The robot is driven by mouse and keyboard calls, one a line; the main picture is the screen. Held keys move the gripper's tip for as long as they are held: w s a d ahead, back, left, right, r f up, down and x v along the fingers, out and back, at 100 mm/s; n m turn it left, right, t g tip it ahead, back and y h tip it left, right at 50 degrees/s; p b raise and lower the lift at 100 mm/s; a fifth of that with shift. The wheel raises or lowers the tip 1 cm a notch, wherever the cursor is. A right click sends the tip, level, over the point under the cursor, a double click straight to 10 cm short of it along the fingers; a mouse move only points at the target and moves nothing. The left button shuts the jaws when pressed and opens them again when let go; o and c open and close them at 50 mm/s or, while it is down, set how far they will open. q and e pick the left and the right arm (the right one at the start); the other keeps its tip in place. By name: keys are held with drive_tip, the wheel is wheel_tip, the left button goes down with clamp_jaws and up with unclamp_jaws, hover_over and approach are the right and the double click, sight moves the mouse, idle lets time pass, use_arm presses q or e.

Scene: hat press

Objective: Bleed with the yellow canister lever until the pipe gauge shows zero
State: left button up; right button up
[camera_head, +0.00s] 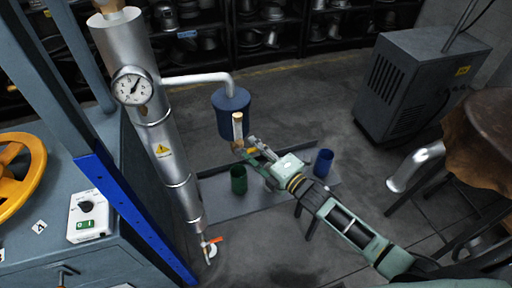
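A round white pipe gauge (132,86) sits on the silver vertical pipe (160,120); its needle points up and slightly right, its numbers too small to read surely. A side pipe runs from it to a blue canister (232,100). A pale yellow lever (238,128) hangs on the canister's front. My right gripper (248,149) is just below and right of the lever's lower end, its fingers looking apart. A small yellow-orange patch shows between the fingers; I cannot tell what it is, nor whether they touch the lever. My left gripper is not in view.
A green cup (238,180) and a blue cup (323,162) stand below on a grey plate. An orange-handled valve (212,247) is at the pipe's bottom. A yellow handwheel (18,175) and a switch box (88,216) are at left. A grey cabinet (415,85) stands at right.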

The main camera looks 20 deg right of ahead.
drive_tip(key=shift+c, duration=0.5)
clamp_jaws()
